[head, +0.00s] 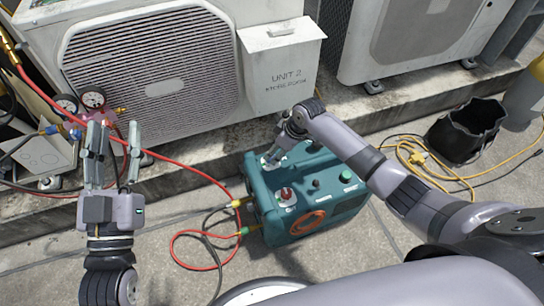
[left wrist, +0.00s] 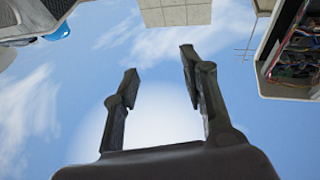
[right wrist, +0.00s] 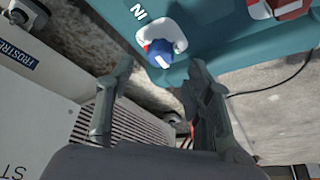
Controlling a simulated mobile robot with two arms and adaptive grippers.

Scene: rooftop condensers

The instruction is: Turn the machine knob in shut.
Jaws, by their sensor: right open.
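The teal machine (head: 318,187) stands on the paving at centre. In the right wrist view its IN knob (right wrist: 162,52), blue and white on a round white plate, lies beside the letters IN on the teal top (right wrist: 215,35). My right gripper (right wrist: 160,64) is open, with its fingertips on either side of the knob's near edge; I cannot tell whether they touch it. In the head view my right gripper (head: 272,156) is over the machine's back left corner and partly hides the knob. My left gripper (head: 112,128) is open, empty and points upward, left of the machine.
A red-topped knob (head: 287,195) and a green button (head: 347,176) are on the machine's top. Red and dark hoses (head: 180,240) lie left of it. Condenser units (head: 150,75) stand behind on a ledge. A black bucket (head: 466,132) and yellow cable are at right.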

